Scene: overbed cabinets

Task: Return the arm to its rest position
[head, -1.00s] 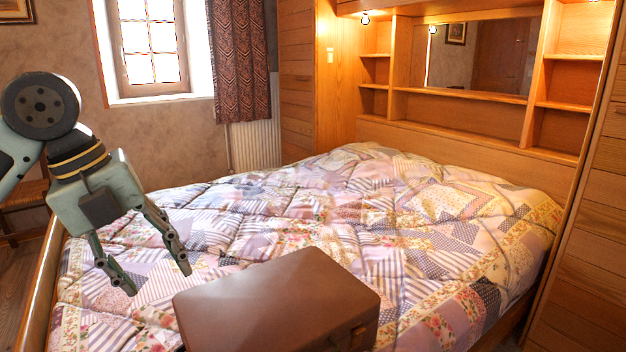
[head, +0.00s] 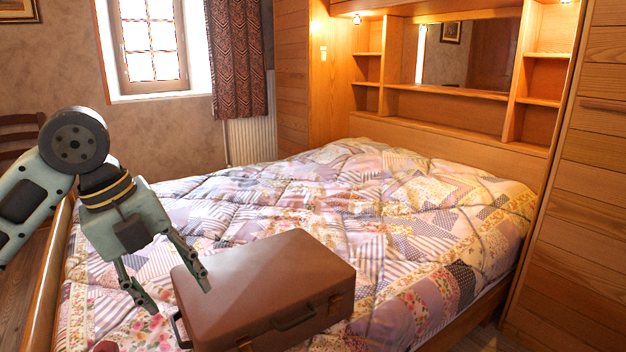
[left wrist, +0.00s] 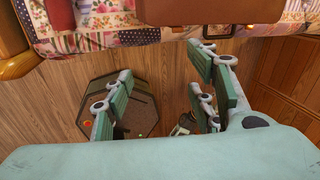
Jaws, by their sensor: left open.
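My left arm comes in from the left in the head view. Its gripper (head: 178,295) points down with its two fingers spread and nothing between them. In the picture one fingertip overlaps the left end of the brown suitcase (head: 265,285) on the bed; I cannot tell the gap in depth. My right gripper is not in view.
The bed (head: 300,205) with its patchwork quilt fills the middle. Wooden shelves (head: 450,95) stand behind it and a tall wooden cabinet (head: 570,220) at the right. A chair (head: 20,130) is at the far left.

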